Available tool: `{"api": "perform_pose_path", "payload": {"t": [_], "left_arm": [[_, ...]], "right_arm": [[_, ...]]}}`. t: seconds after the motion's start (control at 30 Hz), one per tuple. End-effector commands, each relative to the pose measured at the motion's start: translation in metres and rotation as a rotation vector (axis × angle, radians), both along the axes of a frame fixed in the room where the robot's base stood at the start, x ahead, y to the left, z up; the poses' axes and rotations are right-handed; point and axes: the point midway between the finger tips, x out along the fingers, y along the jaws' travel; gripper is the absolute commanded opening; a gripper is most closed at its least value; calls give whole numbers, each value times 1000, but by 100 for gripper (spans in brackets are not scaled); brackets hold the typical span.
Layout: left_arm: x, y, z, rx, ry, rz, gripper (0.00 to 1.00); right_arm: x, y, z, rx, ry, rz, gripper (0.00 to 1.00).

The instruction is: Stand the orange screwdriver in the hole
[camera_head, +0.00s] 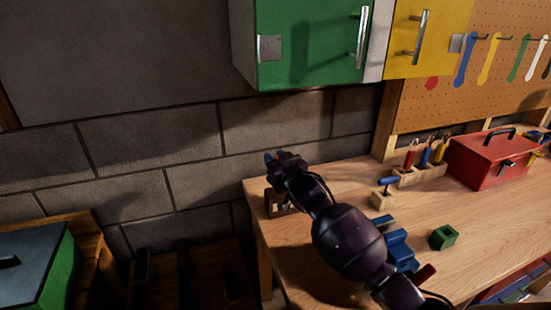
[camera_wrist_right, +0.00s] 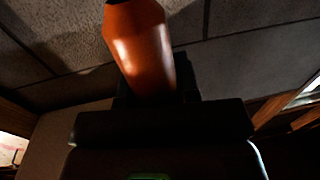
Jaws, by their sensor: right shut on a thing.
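My right gripper (camera_head: 284,163) is shut on the orange screwdriver (camera_head: 269,157) above the left end of the workbench. In the wrist view its orange handle (camera_wrist_right: 142,48) rises from between the dark fingers (camera_wrist_right: 160,112). The screwdriver's shaft and tip are hidden. A small brown wooden piece (camera_head: 272,203) stands on the bench below the gripper, partly covered by my arm. I cannot tell whether it has a hole. My left gripper is out of view.
On the workbench (camera_head: 480,235) stand a wooden block with a blue-handled tool (camera_head: 387,184), a rack of colored tools (camera_head: 424,172), a red toolbox (camera_head: 490,157), a green block (camera_head: 443,237) and a blue object (camera_head: 399,250). Green (camera_head: 308,45) and yellow (camera_head: 425,35) cabinets hang above.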

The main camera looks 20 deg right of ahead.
Motion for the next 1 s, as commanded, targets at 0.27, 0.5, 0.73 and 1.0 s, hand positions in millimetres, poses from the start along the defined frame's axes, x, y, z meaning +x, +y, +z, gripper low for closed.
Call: {"api": "perform_pose_path", "payload": {"t": [0.27,0.5,0.73,1.0], "left_arm": [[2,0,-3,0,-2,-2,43],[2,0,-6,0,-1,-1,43],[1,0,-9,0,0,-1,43],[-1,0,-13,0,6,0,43]], "right_arm": [[0,0,-8,1,0,0,6],[0,0,-13,1,0,0,6],[0,0,-19,1,1,0,6],[0,0,-25,0,1,0,6]]}}
